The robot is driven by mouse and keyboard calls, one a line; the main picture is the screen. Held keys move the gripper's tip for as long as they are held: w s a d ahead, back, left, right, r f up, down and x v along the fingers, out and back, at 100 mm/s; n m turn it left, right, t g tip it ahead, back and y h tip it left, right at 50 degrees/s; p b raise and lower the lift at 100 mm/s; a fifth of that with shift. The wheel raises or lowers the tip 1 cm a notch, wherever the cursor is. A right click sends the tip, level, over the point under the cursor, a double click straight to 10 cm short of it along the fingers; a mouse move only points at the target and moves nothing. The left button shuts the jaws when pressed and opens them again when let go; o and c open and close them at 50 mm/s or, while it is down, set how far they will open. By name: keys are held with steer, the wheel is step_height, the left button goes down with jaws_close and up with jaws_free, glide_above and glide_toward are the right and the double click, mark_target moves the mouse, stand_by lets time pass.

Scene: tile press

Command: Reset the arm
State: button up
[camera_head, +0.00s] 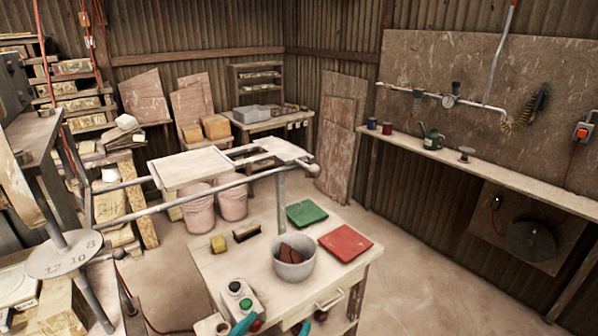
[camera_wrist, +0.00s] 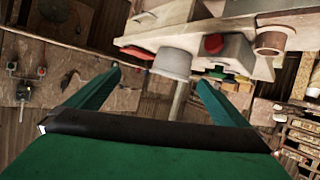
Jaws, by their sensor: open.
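My gripper (camera_head: 274,327) shows only as two teal fingertips at the bottom edge of the head view, in front of the worktable (camera_head: 225,275). In the wrist view my gripper (camera_wrist: 160,82) has its two teal fingers spread wide apart, with nothing held between them. The rest of my arm is out of the head view. In the wrist view the table scene appears strongly tilted behind the fingers, with a pale grey round vessel (camera_wrist: 172,62) beyond the gap.
The worktable holds a grey bowl (camera_head: 294,265) with dark red pieces, a green square (camera_head: 307,213), a red square (camera_head: 346,243) and a button box (camera_head: 238,297). A metal post and long bar (camera_head: 215,185) rise over it. Floor (camera_head: 420,290) is clear at right.

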steer(key=s+d+f+n+t+y, duration=0.1)
steer(key=s+f+n+y, duration=0.3)
steer(key=s+f, duration=1.1)
steer(key=s+d+r+m, duration=0.1)
steer(key=s+d, duration=0.1)
steer(key=s, duration=0.7)
steer(key=s+d+r+t, duration=0.1)
steer(key=s+d+r, duration=0.1)
steer(key=s, duration=0.8)
steer(key=shift+d+r+m+t, duration=0.25)
steer(key=shift+r+m+t, duration=0.05)
steer(key=shift+m, duration=0.1)
steer(key=shift+s, duration=0.1)
